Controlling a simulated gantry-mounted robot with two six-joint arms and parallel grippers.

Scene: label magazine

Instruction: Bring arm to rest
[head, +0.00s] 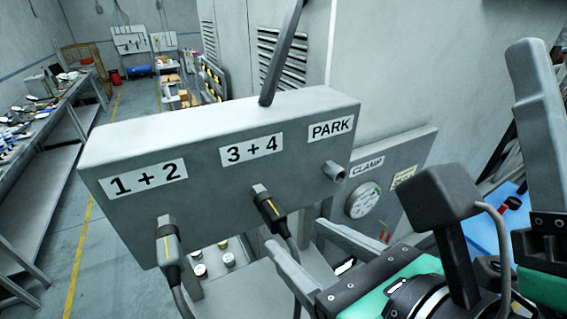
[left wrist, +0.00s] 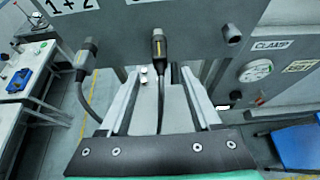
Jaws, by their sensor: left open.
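My left gripper (head: 294,234) is in the lower right of the head view, in front of the grey connector box (head: 215,185). Its two fingers are apart with nothing gripped between them. In the left wrist view the open fingers (left wrist: 160,74) point toward the 3+4 plug (left wrist: 159,44), which shows beyond them with its cable hanging down. In the head view the 3+4 plug (head: 268,208) sits in the box under its label. A second plug (head: 168,242) sits under the 1+2 label. The PARK stub (head: 334,171) has no plug on it.
A panel with a CLAMP gauge (head: 362,200) stands behind my gripper at right. A dark bar (head: 284,52) rises at the box's top edge. Cables hang below both plugs. A cluttered workbench (head: 45,125) runs along the left, beside open floor.

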